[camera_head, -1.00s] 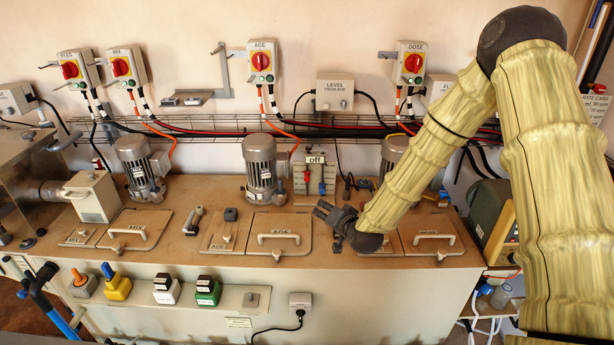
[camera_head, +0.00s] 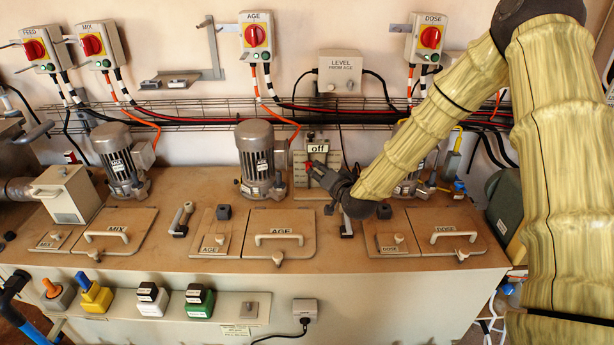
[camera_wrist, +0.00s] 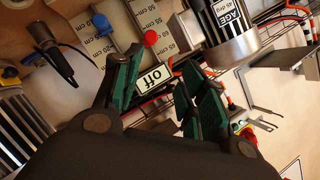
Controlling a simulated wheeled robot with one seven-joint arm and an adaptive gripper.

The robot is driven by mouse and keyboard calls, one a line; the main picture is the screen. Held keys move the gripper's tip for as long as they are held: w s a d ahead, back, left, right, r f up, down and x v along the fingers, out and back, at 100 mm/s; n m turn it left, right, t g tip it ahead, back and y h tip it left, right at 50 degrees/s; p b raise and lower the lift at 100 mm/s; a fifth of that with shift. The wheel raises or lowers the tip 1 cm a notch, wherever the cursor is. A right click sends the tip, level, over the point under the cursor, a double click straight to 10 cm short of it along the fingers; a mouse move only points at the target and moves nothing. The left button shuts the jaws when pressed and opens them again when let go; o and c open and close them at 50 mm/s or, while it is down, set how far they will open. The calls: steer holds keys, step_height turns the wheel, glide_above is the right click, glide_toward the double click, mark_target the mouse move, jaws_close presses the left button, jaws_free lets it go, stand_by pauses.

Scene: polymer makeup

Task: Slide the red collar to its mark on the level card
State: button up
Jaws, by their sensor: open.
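The level card stands upright at the back of the bench and carries an "off" sign (camera_head: 318,148). In the wrist view its pale strips (camera_wrist: 118,14) with centimetre marks show, with a round red collar (camera_wrist: 150,37) on one strip and a blue one (camera_wrist: 101,22) on another.
The AGE motor (camera_head: 258,160) stands close left of the card, and another motor (camera_head: 408,160) stands to the right behind my arm. Cables and a wire tray (camera_head: 220,112) run along the wall behind. Lidded hatches (camera_head: 282,235) with handles lie in front on the bench.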

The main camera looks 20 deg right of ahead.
mark_target(309, 167)
steer(key=f+x, duration=0.1)
steer(key=x, duration=0.7)
steer(key=f+p+x, duration=0.1)
steer(key=x, duration=0.3)
steer(key=shift+s+d+f, duration=0.15)
steer(key=shift+s+f, duration=0.1)
steer(key=shift+f, duration=0.15)
jaws_close()
